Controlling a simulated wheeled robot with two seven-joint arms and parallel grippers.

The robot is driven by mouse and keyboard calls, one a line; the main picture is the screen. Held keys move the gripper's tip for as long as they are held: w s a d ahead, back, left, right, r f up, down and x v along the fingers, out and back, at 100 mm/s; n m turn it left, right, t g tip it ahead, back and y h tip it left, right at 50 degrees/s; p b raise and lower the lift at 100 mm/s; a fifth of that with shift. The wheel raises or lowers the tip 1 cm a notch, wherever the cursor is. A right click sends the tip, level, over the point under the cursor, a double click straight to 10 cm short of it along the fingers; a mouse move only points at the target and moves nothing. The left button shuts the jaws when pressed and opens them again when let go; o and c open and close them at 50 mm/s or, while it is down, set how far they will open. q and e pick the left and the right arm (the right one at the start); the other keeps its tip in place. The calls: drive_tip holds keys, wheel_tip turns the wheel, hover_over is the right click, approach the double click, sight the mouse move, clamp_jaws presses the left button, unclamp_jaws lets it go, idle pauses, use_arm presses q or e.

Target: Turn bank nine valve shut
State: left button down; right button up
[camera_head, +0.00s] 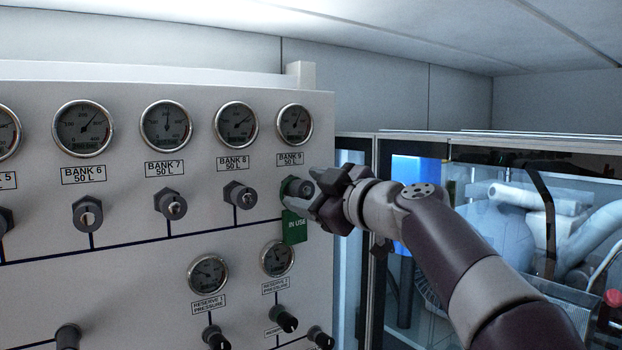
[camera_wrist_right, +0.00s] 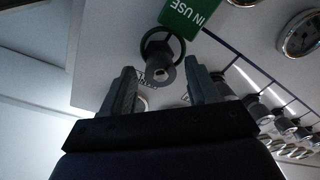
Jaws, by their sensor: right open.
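The bank nine valve is a dark knob under the "BANK 9 50 L" label (camera_head: 291,158) on the white panel. In the head view my right gripper (camera_head: 304,188) largely covers it. In the right wrist view the valve knob (camera_wrist_right: 159,69) shows between and just beyond the two fingertips, with a dark green ring around its stem. My right gripper is open, its fingers on either side of the knob's line; I cannot tell whether they touch it. A green "IN USE" tag (camera_head: 294,227) hangs at the valve. The bank nine gauge (camera_head: 295,124) is above. My left gripper is not in view.
The bank eight valve (camera_head: 240,195) sits close to the left, with more valves and gauges along the panel (camera_head: 130,230). Reserve gauges (camera_head: 208,274) and knobs are below. A glass-fronted cabinet (camera_head: 465,155) stands right of the panel, behind my right arm.

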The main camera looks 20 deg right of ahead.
drive_tip(key=shift+w+d, duration=0.1)
drive_tip(key=shift+s+a, duration=0.2)
drive_tip(key=c, duration=0.8)
drive_tip(key=shift+c, duration=1.2)
